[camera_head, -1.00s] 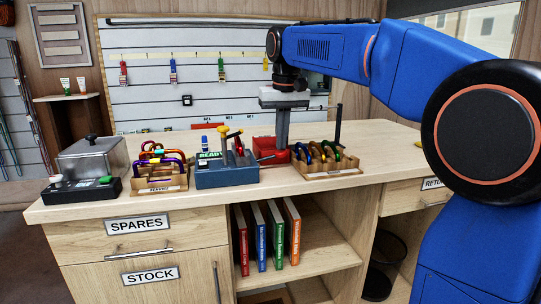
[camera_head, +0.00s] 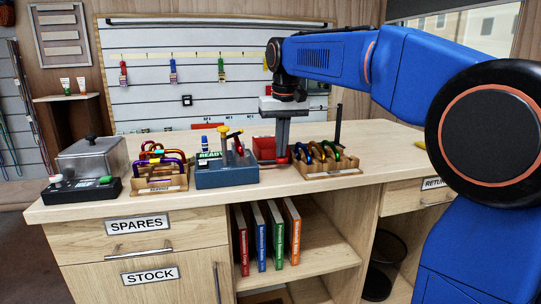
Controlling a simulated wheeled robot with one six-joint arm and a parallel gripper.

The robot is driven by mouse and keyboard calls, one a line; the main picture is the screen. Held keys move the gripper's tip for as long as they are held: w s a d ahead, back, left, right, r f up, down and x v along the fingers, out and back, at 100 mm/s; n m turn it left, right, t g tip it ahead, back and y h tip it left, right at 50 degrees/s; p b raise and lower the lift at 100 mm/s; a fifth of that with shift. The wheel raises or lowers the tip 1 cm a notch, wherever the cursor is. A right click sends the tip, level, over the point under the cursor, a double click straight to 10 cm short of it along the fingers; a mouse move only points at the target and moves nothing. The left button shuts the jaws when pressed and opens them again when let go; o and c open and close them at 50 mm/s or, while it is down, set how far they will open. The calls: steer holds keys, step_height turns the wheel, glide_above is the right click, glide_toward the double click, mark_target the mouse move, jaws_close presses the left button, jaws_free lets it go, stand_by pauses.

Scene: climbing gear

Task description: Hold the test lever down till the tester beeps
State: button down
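The tester looks like the blue-grey block (camera_head: 227,178) with a green READY display (camera_head: 209,155), near the middle of the desk's front edge. A yellow-topped upright post (camera_head: 223,144) and a dark-and-red upright piece (camera_head: 239,146) rise from it; I cannot tell which is the test lever. My gripper (camera_head: 283,158) points down to the right of the tester, in front of or over a red block (camera_head: 265,149). It is apart from the yellow-topped post. Its fingers are seen edge-on, so their gap and any contact with the red block are unclear.
A wooden tray of carabiners (camera_head: 330,171) stands close to the right of my gripper. Another carabiner tray (camera_head: 160,186) and a grey lidded box (camera_head: 92,158) stand left of the tester. The desk (camera_head: 385,140) is clear at the back right.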

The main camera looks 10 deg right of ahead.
steer(key=shift+f, duration=0.8)
step_height(320, 180, up, 10)
steer(key=shift+f, duration=0.25)
stand_by(0.8)
steer(key=s+d+f+t, duration=0.1)
steer(key=s+d+f, duration=0.2)
steer(key=s+f, duration=1.2)
steer(key=s+d+f+t, duration=0.2)
steer(key=s+d+f, duration=0.2)
steer(key=s+f, duration=1.2)
steer(key=shift+s+f, duration=0.15)
steer(key=shift+s, duration=1)
